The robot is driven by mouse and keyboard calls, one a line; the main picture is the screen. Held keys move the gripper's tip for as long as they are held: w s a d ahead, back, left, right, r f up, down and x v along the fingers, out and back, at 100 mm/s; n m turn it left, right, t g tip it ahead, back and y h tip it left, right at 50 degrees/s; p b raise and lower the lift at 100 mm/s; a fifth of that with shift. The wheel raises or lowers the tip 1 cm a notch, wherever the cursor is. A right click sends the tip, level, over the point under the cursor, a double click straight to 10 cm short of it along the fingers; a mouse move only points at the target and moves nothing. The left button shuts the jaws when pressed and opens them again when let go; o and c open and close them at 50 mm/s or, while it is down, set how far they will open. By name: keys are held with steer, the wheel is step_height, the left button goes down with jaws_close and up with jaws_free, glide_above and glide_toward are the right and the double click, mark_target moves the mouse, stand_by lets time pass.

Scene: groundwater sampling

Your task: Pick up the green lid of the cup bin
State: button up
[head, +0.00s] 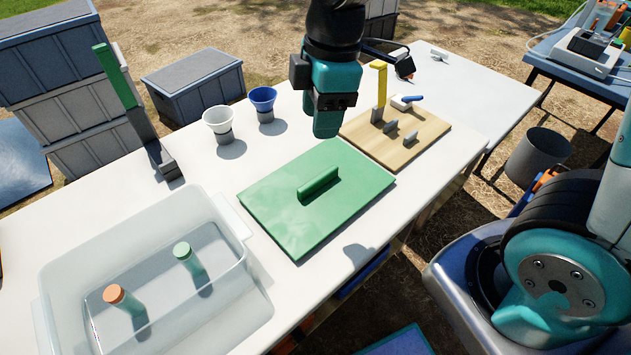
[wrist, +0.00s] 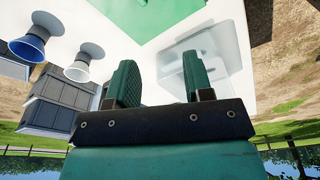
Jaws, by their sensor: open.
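The green lid (head: 345,212) lies flat on the white table, with a raised bar handle (head: 318,184) at its middle. My gripper (head: 328,128) is above the table, near the lid's far edge, empty and apart from the handle. In the wrist view its two fingers (wrist: 163,80) stand apart with nothing between them. A clear open bin (head: 70,262) stands left of the lid. It holds an orange-capped vial (head: 115,296) and a green-capped vial (head: 183,252).
A white cup (head: 219,119) and a blue cup (head: 263,97) stand behind the lid. A tall green-topped stand (head: 150,140) rises behind the bin. Grey crates (head: 195,85) stand beyond the table.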

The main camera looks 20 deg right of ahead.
steer(key=w+d+f+n+h, duration=0.2)
steer(key=w+f+n, duration=0.2)
steer(key=w+n, duration=0.15)
glide_above(318, 177)
step_height(318, 177, down, 11)
steer(key=shift+w, duration=0.15)
steer(key=shift+s+f, duration=0.2)
steer(key=shift+f, duration=2.8)
jaws_close()
